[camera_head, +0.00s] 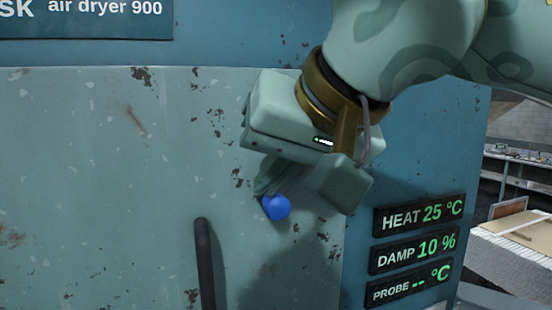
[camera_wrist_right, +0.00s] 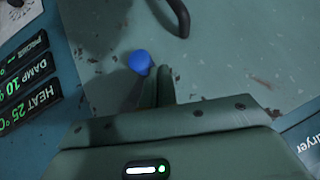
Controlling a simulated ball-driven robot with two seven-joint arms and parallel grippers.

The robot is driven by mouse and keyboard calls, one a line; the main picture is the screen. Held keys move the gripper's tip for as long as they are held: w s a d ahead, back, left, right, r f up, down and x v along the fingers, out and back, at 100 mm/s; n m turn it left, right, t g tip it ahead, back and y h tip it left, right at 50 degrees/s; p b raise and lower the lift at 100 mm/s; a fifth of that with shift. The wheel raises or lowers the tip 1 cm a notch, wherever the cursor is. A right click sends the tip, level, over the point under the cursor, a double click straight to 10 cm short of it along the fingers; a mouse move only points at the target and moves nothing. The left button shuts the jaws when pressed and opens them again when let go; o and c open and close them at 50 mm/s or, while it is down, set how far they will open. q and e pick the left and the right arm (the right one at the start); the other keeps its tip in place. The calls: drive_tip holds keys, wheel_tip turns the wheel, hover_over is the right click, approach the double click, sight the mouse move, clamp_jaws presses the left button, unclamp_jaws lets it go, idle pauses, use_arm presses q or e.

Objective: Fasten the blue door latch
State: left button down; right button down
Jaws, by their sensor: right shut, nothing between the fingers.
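The blue door latch (camera_head: 276,207) is a small rounded knob on the pale green door (camera_head: 100,150) of the air dryer. It also shows in the right wrist view (camera_wrist_right: 139,61), just beyond my fingertips. My right gripper (camera_head: 262,190) is shut and empty, with its fingertips right beside the latch, at its upper left in the head view. In the right wrist view the closed fingers (camera_wrist_right: 162,78) end close to the latch; I cannot tell whether they touch it. The gripper hides part of the door around the latch. My left gripper is not in view.
A dark door handle (camera_head: 205,262) stands out below and left of the latch. Readout panels (camera_head: 418,217) for heat, damp and probe sit on the blue frame at the right. A bench with a pale slab (camera_head: 510,250) lies farther right.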

sight(287, 212)
drive_tip(key=shift+w+f+b, duration=0.25)
drive_tip(key=shift+f+b, duration=0.05)
drive_tip(key=shift+f, duration=0.65)
drive_tip(key=shift+d+f, duration=0.4)
drive_tip(key=shift+f, duration=0.2)
drive_tip(key=shift+w+d+f+n+t+h+p, duration=0.15)
drive_tip(key=shift+d+f+n+h+p, duration=0.15)
drive_tip(key=shift+h, duration=0.3)
drive_tip(key=shift+w+d+f+n+t+h+p, duration=0.15)
drive_tip(key=shift+f+n+h, duration=0.2)
drive_tip(key=shift+h, duration=0.25)
drive_tip(key=shift+d+f, duration=0.15)
drive_tip(key=shift+d, duration=0.1)
